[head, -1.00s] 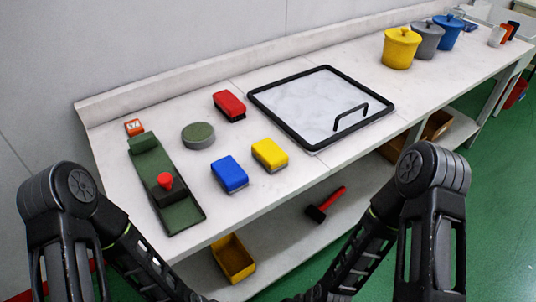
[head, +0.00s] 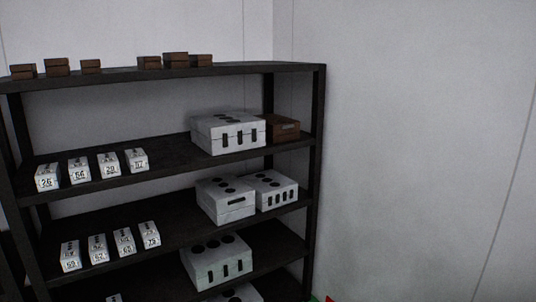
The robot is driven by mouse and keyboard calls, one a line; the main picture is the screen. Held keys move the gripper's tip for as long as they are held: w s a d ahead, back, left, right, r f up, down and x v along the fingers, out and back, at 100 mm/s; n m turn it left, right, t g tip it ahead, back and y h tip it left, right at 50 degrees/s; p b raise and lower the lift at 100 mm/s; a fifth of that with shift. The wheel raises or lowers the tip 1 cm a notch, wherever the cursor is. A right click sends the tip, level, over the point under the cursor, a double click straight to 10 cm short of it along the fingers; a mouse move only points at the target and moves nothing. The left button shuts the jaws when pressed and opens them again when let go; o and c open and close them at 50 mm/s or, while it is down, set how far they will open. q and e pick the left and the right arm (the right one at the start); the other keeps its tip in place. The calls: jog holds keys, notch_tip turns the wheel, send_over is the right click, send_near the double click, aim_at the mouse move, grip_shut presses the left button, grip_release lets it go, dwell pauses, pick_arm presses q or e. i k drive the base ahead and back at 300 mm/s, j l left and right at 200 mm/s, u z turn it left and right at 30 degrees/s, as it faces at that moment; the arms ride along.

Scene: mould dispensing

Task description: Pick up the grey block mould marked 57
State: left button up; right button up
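Small grey block moulds with number labels stand in two rows on a dark shelf rack. On the upper row, the rightmost block mould (head: 137,160) has a small label that looks like 57, though its first digit is hard to read. To its left stand three like it, with labels that look like 39 (head: 108,165), 56 (head: 79,170) and 26 (head: 48,177). The row below holds similar moulds, such as one at its right end (head: 150,234) that looks like 75. Neither of my grippers shows in the head view.
Larger grey moulds with holes and slots (head: 228,133) fill the right part of the shelves, beside a brown box (head: 283,128). Several brown boxes (head: 175,60) sit on the top shelf. A bare wall (head: 420,150) stands right of the rack's dark post (head: 317,170).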

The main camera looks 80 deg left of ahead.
aim_at(136, 159)
jog(key=u, duration=3.6)
jog(key=i+l+z, duration=0.1)
jog(key=i+l, duration=0.15)
jog(key=i, duration=0.2)
jog(key=i+l+z, duration=0.1)
jog(key=i, duration=0.35)
jog(key=i+l+z, duration=0.1)
jog(key=i+l, duration=0.2)
jog(key=i, duration=0.15)
jog(key=i+l+z, duration=0.1)
jog(key=i, duration=0.35)
